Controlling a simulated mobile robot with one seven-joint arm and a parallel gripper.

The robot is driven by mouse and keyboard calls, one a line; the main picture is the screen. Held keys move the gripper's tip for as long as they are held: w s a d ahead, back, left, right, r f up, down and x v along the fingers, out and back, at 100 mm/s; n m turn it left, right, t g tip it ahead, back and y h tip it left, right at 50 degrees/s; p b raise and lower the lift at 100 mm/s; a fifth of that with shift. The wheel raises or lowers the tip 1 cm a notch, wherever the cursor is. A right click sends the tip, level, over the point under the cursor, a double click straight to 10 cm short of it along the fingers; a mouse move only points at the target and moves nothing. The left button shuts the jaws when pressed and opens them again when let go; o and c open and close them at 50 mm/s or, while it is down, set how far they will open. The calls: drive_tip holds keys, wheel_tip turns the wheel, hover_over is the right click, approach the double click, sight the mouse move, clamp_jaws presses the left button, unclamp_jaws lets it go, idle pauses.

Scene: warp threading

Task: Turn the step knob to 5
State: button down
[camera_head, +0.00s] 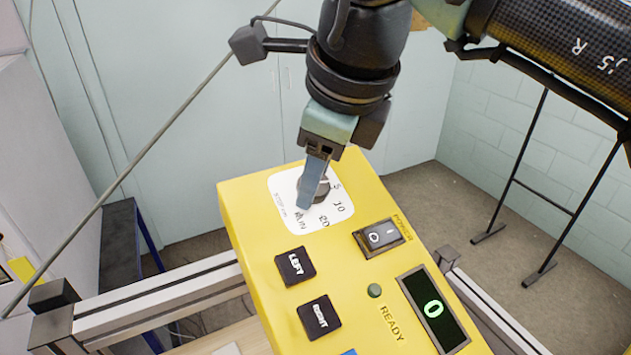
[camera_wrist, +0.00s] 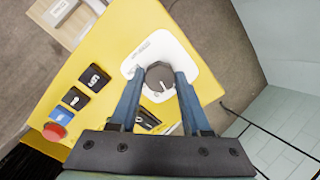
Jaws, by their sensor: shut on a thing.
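The step knob (camera_head: 324,187) is a dark round knob on a white dial plate (camera_head: 338,212) at the top of the yellow control box (camera_head: 245,215). In the wrist view the fingers (camera_wrist: 158,80) are closed on both sides of the knob (camera_wrist: 158,74), which has a white pointer line. I cannot tell exactly which mark the pointer meets.
A red button (camera_wrist: 54,131) shows in the wrist view. A black stand (camera_head: 545,185) is at right.

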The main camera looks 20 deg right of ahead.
drive_tip(key=shift+n, duration=1.2)
drive_tip(key=shift+b, duration=0.3)
drive_tip(key=shift+c, duration=1.8)
unclamp_jaws()
